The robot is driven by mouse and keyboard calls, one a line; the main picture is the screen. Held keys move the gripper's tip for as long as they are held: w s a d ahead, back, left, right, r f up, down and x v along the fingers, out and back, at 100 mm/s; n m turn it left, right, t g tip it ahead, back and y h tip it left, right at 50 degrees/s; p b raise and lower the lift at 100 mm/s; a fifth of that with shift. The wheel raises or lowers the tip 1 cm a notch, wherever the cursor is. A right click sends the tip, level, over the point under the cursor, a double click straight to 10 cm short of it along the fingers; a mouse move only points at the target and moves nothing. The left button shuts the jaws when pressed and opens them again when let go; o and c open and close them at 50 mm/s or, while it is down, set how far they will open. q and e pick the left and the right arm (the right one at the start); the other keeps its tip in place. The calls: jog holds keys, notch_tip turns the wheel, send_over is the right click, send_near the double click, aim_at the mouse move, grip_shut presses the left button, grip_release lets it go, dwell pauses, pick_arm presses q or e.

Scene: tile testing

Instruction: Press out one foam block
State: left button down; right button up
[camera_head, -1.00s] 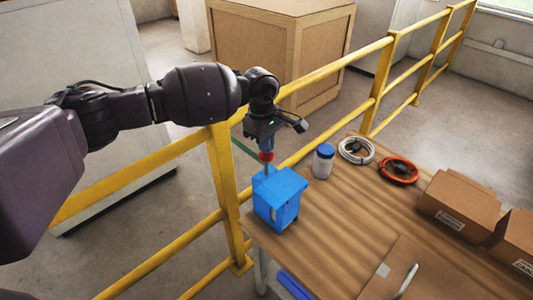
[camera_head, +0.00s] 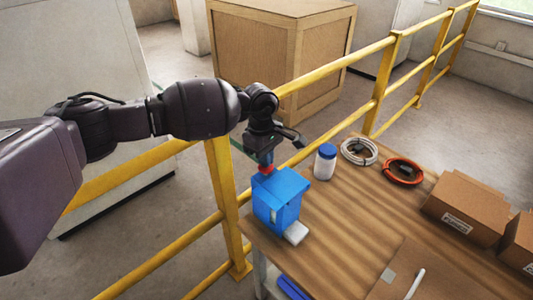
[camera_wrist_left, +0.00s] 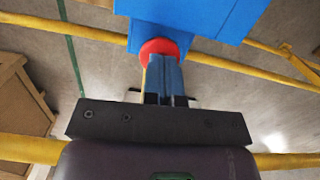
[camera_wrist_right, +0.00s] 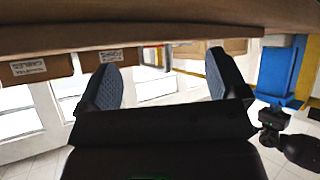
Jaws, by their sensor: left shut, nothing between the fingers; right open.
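The blue dispenser box (camera_head: 278,198) stands upright at the table's near left corner. Its red plunger knob (camera_head: 265,169) sits low, close to the box top, and also shows in the left wrist view (camera_wrist_left: 158,47). My left gripper (camera_head: 266,160) is shut and empty, its fingertips against the red knob. A pale foam block (camera_head: 296,233) lies at the box's front foot, partly out on the table; whether its rear end is still inside is unclear. My right gripper (camera_wrist_right: 162,78) is open and empty, outside the head view.
The wooden table (camera_head: 340,225) carries a blue-lidded jar (camera_head: 325,165), a white cable coil (camera_head: 358,151), an orange cable coil (camera_head: 403,171) and cardboard boxes (camera_head: 465,210). Yellow railing (camera_head: 220,185) runs behind and left of the box. The table's middle is clear.

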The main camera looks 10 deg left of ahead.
pick_arm(q)
jog(key=shift+f, duration=0.6)
pick_arm(e)
jog(key=shift+f, duration=0.15)
pick_arm(q)
jog(key=shift+r, duration=0.2)
pick_arm(e)
jog(key=shift+s+f+b, duration=0.15)
jog(key=shift+b, duration=0.15)
pick_arm(q)
jog(key=a, duration=0.1)
jog(key=w+a+r, duration=0.1)
jog(key=shift+w+a, duration=0.2)
jog(key=shift+a, duration=0.15)
